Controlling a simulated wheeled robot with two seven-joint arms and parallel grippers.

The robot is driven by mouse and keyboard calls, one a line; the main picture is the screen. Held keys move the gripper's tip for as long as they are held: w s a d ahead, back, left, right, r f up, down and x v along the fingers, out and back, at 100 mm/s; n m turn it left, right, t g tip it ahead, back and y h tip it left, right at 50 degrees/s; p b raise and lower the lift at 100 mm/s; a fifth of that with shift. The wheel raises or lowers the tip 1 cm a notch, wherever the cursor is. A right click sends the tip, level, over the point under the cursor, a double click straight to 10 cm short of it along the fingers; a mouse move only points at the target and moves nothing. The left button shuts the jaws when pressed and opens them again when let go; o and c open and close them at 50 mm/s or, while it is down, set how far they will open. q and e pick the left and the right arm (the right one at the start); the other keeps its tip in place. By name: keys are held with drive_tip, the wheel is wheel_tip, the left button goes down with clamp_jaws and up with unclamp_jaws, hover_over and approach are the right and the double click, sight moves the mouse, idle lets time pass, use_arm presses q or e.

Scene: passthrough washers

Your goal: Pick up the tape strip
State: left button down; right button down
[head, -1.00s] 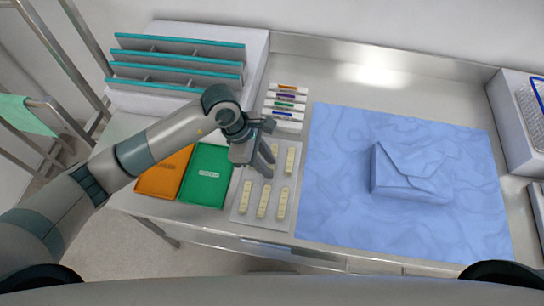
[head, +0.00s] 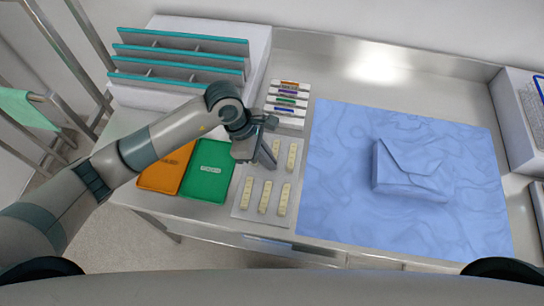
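Several cream tape strips lie on a pale grey card on the steel table. Three strips show in the front row: a left one (head: 246,192), a middle one (head: 265,197) and a right one (head: 284,199). Behind them, a strip (head: 291,157) shows at the back right, and another (head: 276,149) shows partly beside my gripper. My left gripper (head: 270,161) is over the back part of the card, with its fingers pointing down. It hides part of the back row. I cannot tell whether its fingers are apart or hold anything. My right gripper is out of view.
A blue wrapped pack (head: 408,172) sits on a blue cloth (head: 335,215) to the right. Orange (head: 165,170) and green (head: 207,172) trays lie left of the card. Small coloured-label packs (head: 287,103) and a teal-edged rack (head: 180,62) stand behind.

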use_arm(q)
drive_tip(key=shift+r, duration=0.15)
drive_tip(key=shift+r+b, duration=0.6)
drive_tip(key=shift+b, duration=0.1)
wheel_tip(320, 180, up, 2)
drive_tip(key=shift+r+b, duration=0.15)
drive_tip(key=shift+b, duration=0.65)
drive_tip(key=s+d+r+b, duration=0.4)
drive_tip(key=d+r, duration=0.3)
drive_tip(key=d, duration=0.3)
drive_tip(key=shift+s+d+b, duration=0.3)
drive_tip(key=shift+s+b, duration=0.1)
drive_tip(key=shift+s, duration=0.2)
drive_tip(key=shift+r, duration=0.1)
